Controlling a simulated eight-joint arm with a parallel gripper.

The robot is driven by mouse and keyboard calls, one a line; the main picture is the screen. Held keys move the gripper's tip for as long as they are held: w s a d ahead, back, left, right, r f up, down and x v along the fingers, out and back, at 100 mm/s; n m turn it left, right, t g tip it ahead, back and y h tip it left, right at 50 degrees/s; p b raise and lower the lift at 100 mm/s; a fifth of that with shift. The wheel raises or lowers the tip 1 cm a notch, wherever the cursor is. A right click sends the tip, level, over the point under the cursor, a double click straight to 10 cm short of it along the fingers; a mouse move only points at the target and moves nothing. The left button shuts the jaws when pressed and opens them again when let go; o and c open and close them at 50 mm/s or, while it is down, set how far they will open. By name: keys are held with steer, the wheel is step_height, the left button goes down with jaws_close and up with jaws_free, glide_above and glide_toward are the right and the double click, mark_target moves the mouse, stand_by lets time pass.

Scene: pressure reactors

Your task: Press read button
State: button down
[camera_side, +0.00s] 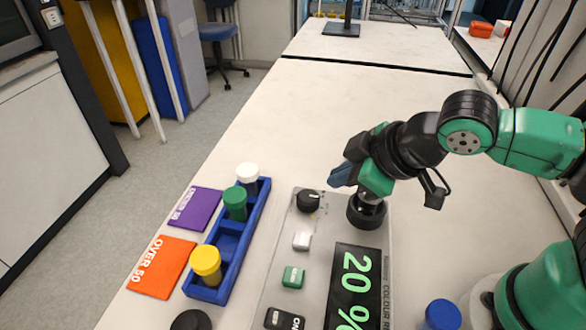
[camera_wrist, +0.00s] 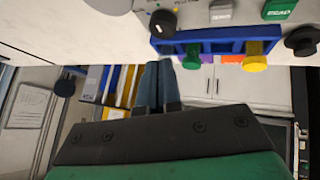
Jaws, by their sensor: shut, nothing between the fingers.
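The green read button (camera_side: 293,276) sits on the top panel of the grey colorimeter (camera_side: 270,258), between a pale grey button and a black ON button. In the wrist view the read button (camera_wrist: 279,9) is at the upper right edge with its lettering upside down. My gripper (camera_side: 338,178) is above the far end of the colorimeter, beyond the black knob and apart from the read button. In the wrist view the two blue-grey fingers of my gripper (camera_wrist: 158,68) are together, with nothing between them.
The colorimeter also has a black knob (camera_side: 308,201), a pale grey button (camera_side: 302,241), a round black socket (camera_side: 367,212) and a display (camera_side: 356,285) reading 20 %. A blue rack (camera_side: 228,246) with white-, green- and yellow-capped vials stands left, beside purple (camera_side: 196,208) and orange (camera_side: 161,266) cards.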

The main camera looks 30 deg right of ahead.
steer(key=d+r+m+h, duration=0.1)
steer(key=d+m, duration=0.6)
steer(key=d, duration=0.3)
steer(key=shift+w+d+m+g+h, duration=0.25)
steer(key=shift+m+g+h, duration=0.05)
steer(key=shift+r, duration=0.1)
step_height(320, 180, up, 6)
steer(key=n+g, duration=0.7)
steer(key=n, duration=0.2)
glide_above(293, 274)
steer(key=shift+r, duration=0.1)
step_height(293, 274, down, 14)
steer(key=shift+f, duration=0.1)
